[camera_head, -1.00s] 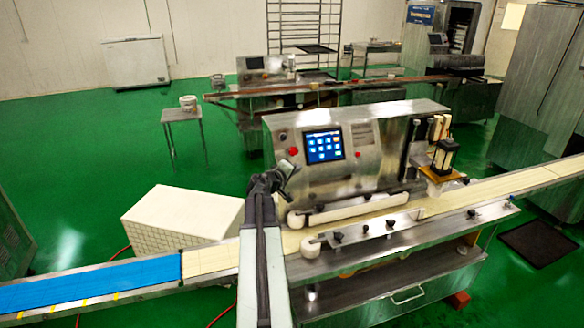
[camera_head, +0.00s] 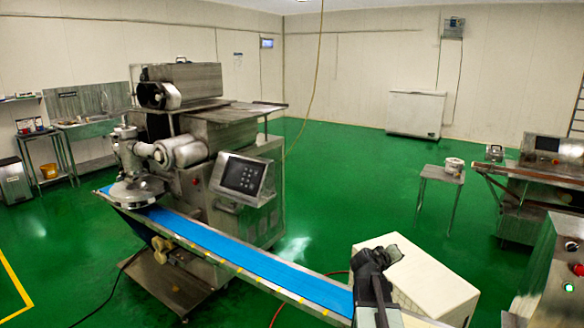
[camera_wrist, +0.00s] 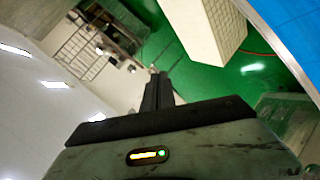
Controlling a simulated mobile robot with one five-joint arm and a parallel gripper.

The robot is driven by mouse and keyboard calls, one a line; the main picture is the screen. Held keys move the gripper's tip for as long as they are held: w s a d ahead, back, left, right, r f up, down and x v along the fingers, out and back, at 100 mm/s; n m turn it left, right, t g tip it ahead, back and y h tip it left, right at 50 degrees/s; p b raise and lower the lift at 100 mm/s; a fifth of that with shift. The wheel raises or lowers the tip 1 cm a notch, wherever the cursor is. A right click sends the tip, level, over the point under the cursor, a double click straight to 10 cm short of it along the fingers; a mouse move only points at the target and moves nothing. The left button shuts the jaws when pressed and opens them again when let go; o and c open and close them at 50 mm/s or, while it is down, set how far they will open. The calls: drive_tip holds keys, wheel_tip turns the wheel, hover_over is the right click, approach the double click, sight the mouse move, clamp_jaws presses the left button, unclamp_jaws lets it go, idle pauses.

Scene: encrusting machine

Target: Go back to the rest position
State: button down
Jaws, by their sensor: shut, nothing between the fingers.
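My gripper (camera_head: 392,254) is in the lower right of the head view, at the end of my arm, in front of a white crate. In the wrist view my gripper (camera_wrist: 158,80) points up the picture with its dark fingers together. Nothing is held between them. The fingers appear clear of the crate and of the belt.
The encrusting machine (camera_head: 225,150) stands left of centre with a blue conveyor belt (camera_head: 245,260) running toward the lower right. The white crate (camera_head: 430,282) is beside the belt's end. A small table (camera_head: 440,178) stands right. Open green floor (camera_head: 340,190) lies between.

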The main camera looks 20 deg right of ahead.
drive_tip(key=w+a+f+n+y, duration=0.1)
drive_tip(key=a+f+y, duration=0.25)
drive_tip(key=a, duration=1.15)
drive_tip(key=a+f+y, duration=0.3)
drive_tip(key=a+f, duration=0.2)
drive_tip(key=a, duration=0.9)
drive_tip(key=s+a+f+g+y, duration=0.2)
drive_tip(key=s+a+g, duration=0.1)
drive_tip(key=s+a, duration=0.3)
drive_tip(key=s+a+f+g+y, duration=0.2)
drive_tip(key=s+a, duration=0.3)
drive_tip(key=a, duration=0.3)
drive_tip(key=shift+s+f+g+y, duration=0.3)
drive_tip(key=shift+s+g+y, duration=0.05)
drive_tip(key=shift+g, duration=0.05)
